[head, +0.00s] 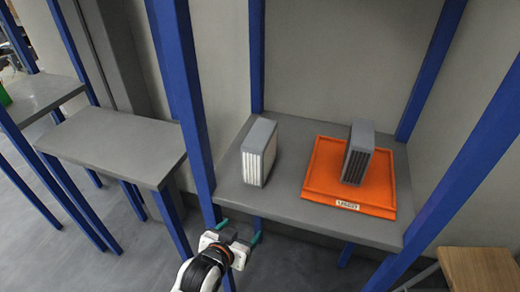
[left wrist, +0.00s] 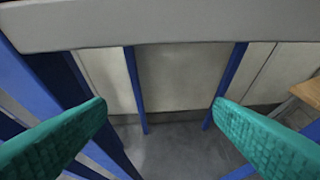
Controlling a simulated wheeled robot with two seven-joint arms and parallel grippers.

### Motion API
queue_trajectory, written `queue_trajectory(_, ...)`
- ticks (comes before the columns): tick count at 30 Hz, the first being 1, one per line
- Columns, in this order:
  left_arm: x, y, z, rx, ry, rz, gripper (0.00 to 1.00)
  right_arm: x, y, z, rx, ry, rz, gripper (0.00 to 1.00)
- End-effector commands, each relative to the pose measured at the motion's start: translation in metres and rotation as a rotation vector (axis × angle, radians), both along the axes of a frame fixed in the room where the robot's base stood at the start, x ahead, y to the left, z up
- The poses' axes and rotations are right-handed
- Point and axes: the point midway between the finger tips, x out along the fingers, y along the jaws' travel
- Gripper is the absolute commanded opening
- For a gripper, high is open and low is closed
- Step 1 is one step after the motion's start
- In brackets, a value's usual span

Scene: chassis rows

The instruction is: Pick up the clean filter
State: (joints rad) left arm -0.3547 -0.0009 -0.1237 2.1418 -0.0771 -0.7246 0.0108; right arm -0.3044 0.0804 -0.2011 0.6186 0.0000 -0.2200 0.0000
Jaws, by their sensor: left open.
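A grey-framed filter with clean white pleats (head: 254,162) stands upright on the left part of the grey shelf (head: 285,207). A second grey filter with dark pleats (head: 356,158) stands in the orange tray (head: 318,190) on the right part of the shelf. My left gripper (head: 239,230) is open and empty in front of the shelf's front edge, below the clean filter and apart from it. Its green fingers (left wrist: 160,140) stand wide apart in the left wrist view, with only floor and wall between them. My right gripper is in neither view.
Blue posts (head: 186,100) frame the shelf, one close to the left of my gripper. The shelf's edge (left wrist: 160,25) crosses the top of the left wrist view. Another grey shelf (head: 115,145) is at left, bare. A wooden surface (head: 480,270) is at lower right.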

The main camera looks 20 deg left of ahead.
Motion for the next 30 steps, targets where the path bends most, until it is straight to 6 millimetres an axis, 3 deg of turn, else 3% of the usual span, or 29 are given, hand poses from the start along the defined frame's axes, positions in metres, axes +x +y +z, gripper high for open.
queue_trajectory(1, 0.000, 0.002, 0.029, -0.005, -0.043, 0.009, 0.76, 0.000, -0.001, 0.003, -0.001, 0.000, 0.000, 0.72)
queue_trajectory(4, -0.004, 0.007, 0.073, -0.013, -0.110, 0.024, 0.76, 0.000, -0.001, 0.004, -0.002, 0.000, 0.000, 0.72)
queue_trajectory(9, 0.021, 0.005, 0.123, -0.040, -0.332, 0.042, 0.76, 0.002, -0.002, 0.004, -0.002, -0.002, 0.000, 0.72)
queue_trajectory(13, 0.030, 0.005, 0.152, -0.049, -0.455, 0.050, 0.76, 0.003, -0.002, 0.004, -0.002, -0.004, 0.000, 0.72)
queue_trajectory(18, 0.050, 0.004, 0.166, -0.054, -0.510, 0.054, 0.76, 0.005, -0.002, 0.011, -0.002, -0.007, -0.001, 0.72)
queue_trajectory(24, 0.086, 0.002, 0.166, -0.054, -0.506, 0.054, 0.76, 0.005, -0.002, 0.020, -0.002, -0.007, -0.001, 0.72)
queue_trajectory(30, 0.102, 0.001, 0.164, -0.054, -0.505, 0.053, 0.76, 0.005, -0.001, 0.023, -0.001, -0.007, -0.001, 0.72)
